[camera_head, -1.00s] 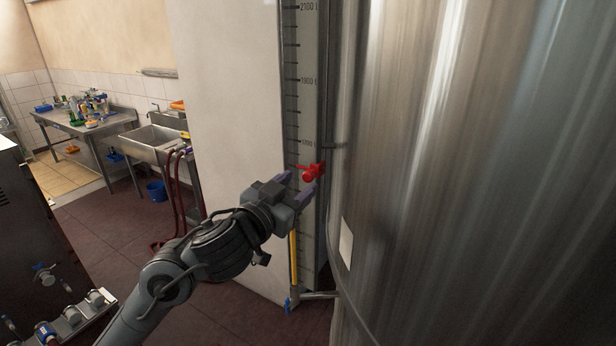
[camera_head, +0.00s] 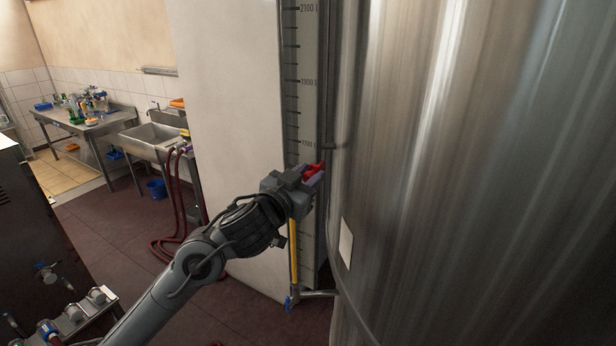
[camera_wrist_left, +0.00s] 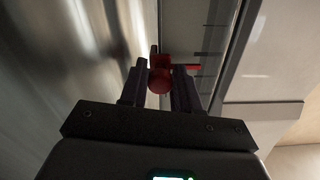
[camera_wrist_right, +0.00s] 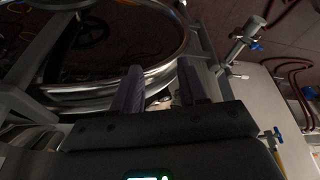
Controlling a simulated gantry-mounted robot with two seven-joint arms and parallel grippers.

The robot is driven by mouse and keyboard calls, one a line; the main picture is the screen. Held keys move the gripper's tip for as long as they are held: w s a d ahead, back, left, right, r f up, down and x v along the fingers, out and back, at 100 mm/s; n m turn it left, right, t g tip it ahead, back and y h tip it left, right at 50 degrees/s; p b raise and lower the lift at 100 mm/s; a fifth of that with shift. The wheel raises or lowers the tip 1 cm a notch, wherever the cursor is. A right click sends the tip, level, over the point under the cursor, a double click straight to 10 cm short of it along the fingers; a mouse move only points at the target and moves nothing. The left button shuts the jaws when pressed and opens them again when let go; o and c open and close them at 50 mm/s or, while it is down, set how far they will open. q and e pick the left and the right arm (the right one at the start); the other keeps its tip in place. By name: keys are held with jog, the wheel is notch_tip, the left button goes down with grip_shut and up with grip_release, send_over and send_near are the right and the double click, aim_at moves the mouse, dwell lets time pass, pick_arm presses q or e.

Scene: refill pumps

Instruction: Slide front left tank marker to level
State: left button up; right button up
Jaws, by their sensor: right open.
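The red tank marker (camera_head: 314,170) sits on the tank's gauge scale (camera_head: 307,112), a little below the lowest clearly visible printed number. My left gripper (camera_head: 312,178) is at the marker. In the left wrist view the red knob (camera_wrist_left: 160,76) fills the gap between the two fingers, which appear closed against its sides. A yellow column (camera_head: 293,252) shows in the lower part of the gauge; its upper end is hidden behind my left gripper. My right gripper (camera_wrist_right: 158,90) is open and empty in the right wrist view.
The large steel tank (camera_head: 480,180) fills the right side, close to my left gripper. A white wall panel (camera_head: 230,110) stands left of the gauge. A valve with a blue handle (camera_head: 289,302) is at the gauge's foot. A sink (camera_head: 152,137) stands farther back.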

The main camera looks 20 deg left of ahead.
aim_at(315, 220)
pick_arm(q)
grip_shut()
jog(key=shift+f, duration=0.1)
notch_tip(315, 220, down, 14)
jog(key=b, duration=0.9)
jog(key=shift+r, duration=0.2)
jog(key=o, duration=0.7)
grip_release()
